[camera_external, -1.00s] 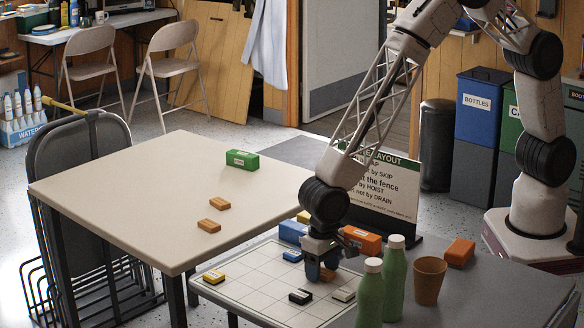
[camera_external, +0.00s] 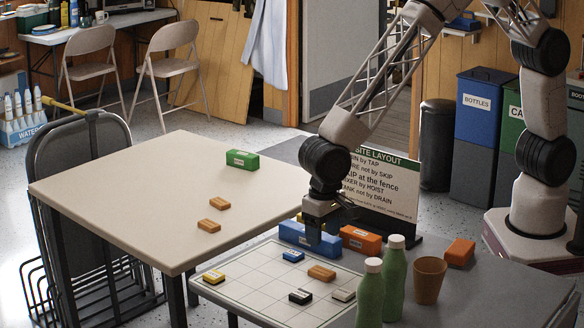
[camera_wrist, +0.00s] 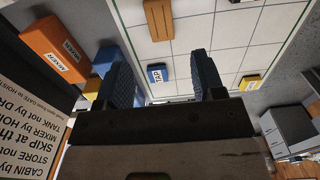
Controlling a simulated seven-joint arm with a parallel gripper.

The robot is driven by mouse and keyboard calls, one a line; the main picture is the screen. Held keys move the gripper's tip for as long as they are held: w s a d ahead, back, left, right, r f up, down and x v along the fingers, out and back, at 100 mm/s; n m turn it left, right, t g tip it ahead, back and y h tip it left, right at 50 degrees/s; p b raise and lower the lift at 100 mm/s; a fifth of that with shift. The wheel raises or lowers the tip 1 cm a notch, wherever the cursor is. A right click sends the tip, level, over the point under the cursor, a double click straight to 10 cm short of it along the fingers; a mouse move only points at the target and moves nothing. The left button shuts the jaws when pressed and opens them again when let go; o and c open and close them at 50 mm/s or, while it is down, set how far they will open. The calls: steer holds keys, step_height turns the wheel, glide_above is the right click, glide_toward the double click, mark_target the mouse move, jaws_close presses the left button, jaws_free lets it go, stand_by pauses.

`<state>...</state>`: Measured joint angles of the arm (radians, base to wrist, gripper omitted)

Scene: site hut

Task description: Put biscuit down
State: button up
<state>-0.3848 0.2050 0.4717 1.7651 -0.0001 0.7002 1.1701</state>
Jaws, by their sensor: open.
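A brown biscuit (camera_external: 321,273) lies flat on the white gridded board (camera_external: 262,293), towards its back right. It also shows at the top of the wrist view (camera_wrist: 158,18), beyond my fingertips and apart from them. My gripper (camera_external: 318,242) is raised above the back of the board, behind the biscuit. In the wrist view my gripper (camera_wrist: 160,68) has its two dark blue fingers spread with nothing held between them. Two more brown biscuits, one farther back (camera_external: 218,203) and one nearer (camera_external: 208,225), lie on the cream table (camera_external: 120,190).
An orange MIXER block (camera_external: 360,240), green bottles (camera_external: 370,295) and a brown cup (camera_external: 429,280) stand close by.

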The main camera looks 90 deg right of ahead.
steer(key=shift+r, duration=1.3)
steer(key=s+d+r+n+t, duration=0.1)
steer(key=s+d+r+n, duration=0.1)
steer(key=s+d+r, duration=0.7)
steer(key=s+d+r+n, duration=0.2)
steer(key=s+d+r, duration=0.4)
steer(key=d+r, duration=0.3)
steer(key=s+d+r+n, duration=0.1)
steer(key=s+d+r, duration=0.1)
steer(key=s, duration=0.6)
steer(key=s+d+r+n+t, duration=0.1)
steer(key=s+d+r+n, duration=0.1)
steer(key=s+d, duration=0.3)
steer(key=s+d+r+n, duration=0.1)
steer(key=s+d+r, duration=0.2)
steer(key=s, duration=0.9)
steer(key=shift+s+d+n+t, duration=0.3)
steer(key=shift+s+d+n, duration=0.05)
steer(key=shift+d+n, duration=0.05)
